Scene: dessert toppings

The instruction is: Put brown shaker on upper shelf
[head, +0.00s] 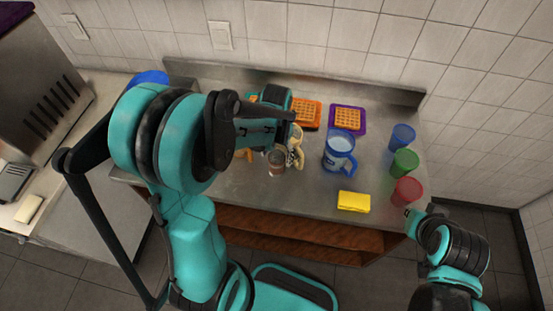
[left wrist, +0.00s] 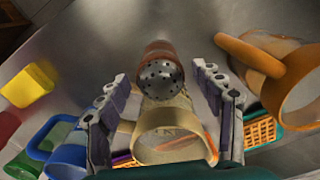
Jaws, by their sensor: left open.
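The brown shaker (head: 277,163) stands on the metal counter; its perforated metal top and brown body show in the left wrist view (left wrist: 160,72). My left gripper (head: 290,153) is just beside it in the head view. In the left wrist view its two fingers (left wrist: 163,98) are spread, with the shaker ahead between them, and I see no grip on it. A cream cup (left wrist: 172,132) is also between the fingers, nearer the camera. The wooden shelves (head: 290,228) are under the counter's front edge; their levels are hard to separate. My right gripper (head: 413,216) is at the lower right, its fingers unclear.
An orange mug (left wrist: 275,65) stands close beside the shaker. A blue pitcher (head: 339,153), yellow sponge (head: 354,201) and blue (head: 402,137), green (head: 404,162) and red (head: 406,191) cups stand to the right. Orange (head: 306,113) and purple (head: 347,120) waffle trays are at the back.

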